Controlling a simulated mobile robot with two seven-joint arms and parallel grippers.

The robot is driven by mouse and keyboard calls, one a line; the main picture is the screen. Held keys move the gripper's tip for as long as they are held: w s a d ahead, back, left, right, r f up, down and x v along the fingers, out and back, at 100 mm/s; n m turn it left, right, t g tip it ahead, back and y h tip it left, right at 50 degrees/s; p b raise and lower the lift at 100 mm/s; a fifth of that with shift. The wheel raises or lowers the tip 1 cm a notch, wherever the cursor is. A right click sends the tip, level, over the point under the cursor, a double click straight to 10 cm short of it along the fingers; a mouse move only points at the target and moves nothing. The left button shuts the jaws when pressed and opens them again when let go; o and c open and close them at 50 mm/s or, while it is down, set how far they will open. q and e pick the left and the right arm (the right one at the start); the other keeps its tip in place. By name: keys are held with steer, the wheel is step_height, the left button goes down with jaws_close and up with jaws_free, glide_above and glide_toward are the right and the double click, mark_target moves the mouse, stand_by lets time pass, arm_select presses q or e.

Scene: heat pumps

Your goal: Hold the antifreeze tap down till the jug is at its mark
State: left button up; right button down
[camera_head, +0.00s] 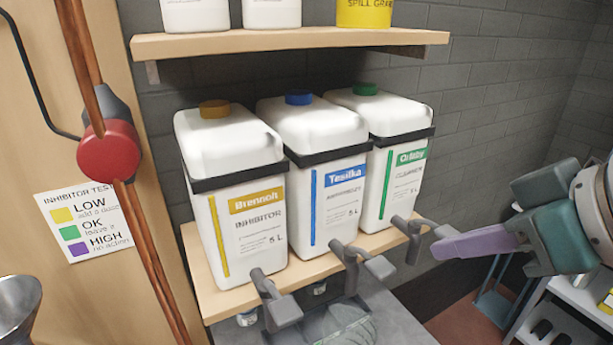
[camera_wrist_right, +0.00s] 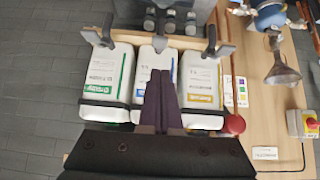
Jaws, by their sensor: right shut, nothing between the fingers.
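The middle white container (camera_head: 318,150) has a blue cap and a blue Tesilka label; its small print, too blurred to be sure of, may read antifreeze. Its grey lever tap (camera_head: 362,262) sticks out at the front below it. My right gripper (camera_head: 437,250) is shut and empty, its purple fingers just right of the green-labelled container's tap (camera_head: 412,232), apart from the middle tap. In the right wrist view the shut fingers (camera_wrist_right: 160,76) overlap the middle container, pointing towards its tap (camera_wrist_right: 160,40). My left gripper is out of view.
The inhibitor container (camera_head: 228,200) with its tap (camera_head: 275,300) stands left, the green-labelled container (camera_head: 395,165) right, all on a wooden shelf (camera_head: 225,305). An upper shelf (camera_head: 290,41) overhangs them. Copper pipes with a red knob (camera_head: 108,150) run at the left.

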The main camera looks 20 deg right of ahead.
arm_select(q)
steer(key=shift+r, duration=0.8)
arm_select(e)
steer(key=shift+w+r, duration=0.2)
steer(key=shift+r, duration=0.45)
steer(key=shift+w+r, duration=0.2)
steer(key=shift+r, duration=0.4)
arm_select(q)
steer(key=shift+p, duration=0.3)
arm_select(e)
steer(key=shift+w, duration=0.1)
steer(key=p, duration=0.1)
glide_above(375, 260)
steer(key=s, duration=0.3)
step_height(375, 260, down, 7)
step_height(375, 260, down, 3)
steer(key=shift+d+f, duration=0.1)
steer(key=shift+f+p, duration=0.3)
steer(key=shift+f, duration=0.15)
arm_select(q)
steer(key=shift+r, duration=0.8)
